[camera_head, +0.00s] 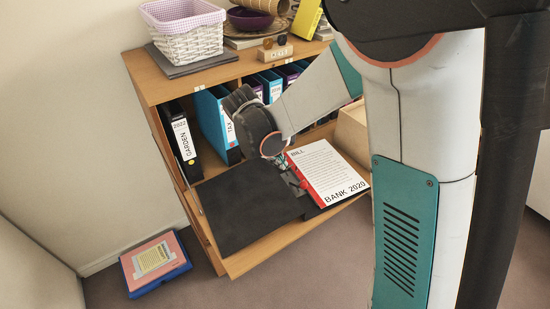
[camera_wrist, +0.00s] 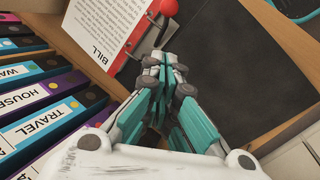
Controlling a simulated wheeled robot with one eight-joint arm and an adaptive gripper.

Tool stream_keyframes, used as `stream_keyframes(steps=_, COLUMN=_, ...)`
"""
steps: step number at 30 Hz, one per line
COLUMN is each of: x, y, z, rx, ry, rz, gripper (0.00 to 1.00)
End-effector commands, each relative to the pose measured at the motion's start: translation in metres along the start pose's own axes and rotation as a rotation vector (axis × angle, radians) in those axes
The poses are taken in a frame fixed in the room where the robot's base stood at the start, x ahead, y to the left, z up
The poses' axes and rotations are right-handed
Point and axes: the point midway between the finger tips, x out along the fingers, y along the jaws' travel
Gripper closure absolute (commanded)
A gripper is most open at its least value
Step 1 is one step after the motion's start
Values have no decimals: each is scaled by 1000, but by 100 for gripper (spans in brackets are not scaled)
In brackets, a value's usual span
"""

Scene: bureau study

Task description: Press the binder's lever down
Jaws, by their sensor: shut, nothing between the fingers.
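An open black binder (camera_head: 243,205) lies on the desk flap, its bare cover to the left. White sheets titled "BILL" and "BANK 2020" (camera_head: 325,172) lie on its right side. In the wrist view the binder's cover (camera_wrist: 245,65) is at right and the sheet (camera_wrist: 105,25) at upper left. The lever's red knob (camera_wrist: 168,8) shows at the top edge, on a metal arm between sheet and cover. My gripper (camera_wrist: 166,62) is shut and empty, its tips just below the lever in that view. I cannot tell whether they touch it. My gripper (camera_head: 290,181) partly hides the mechanism in the head view.
Upright binders, including "GARDEN" (camera_head: 183,138) and "TRAVEL" (camera_wrist: 52,119), stand in the cabinet behind the flap. A wicker basket (camera_head: 187,38) is on top. A cardboard-coloured box (camera_head: 351,130) stands right of the sheets. Books (camera_head: 154,262) lie on the floor at left.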

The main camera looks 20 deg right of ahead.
Motion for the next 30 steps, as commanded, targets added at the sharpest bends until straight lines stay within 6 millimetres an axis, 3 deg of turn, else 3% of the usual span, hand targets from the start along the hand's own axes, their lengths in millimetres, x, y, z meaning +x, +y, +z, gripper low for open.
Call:
stream_keyframes(steps=1, x=14, y=-1, z=0, rx=2, ry=0, rz=0, gripper=100)
stream_keyframes(steps=6, x=47, y=-1, z=-1, rx=3, ry=0, rz=-1, gripper=100)
stream_keyframes(steps=12, x=67, y=-1, z=18, rx=3, ry=1, rz=-1, gripper=100)
stream_keyframes(steps=30, x=75, y=-1, z=29, rx=4, ry=6, rz=2, gripper=100)
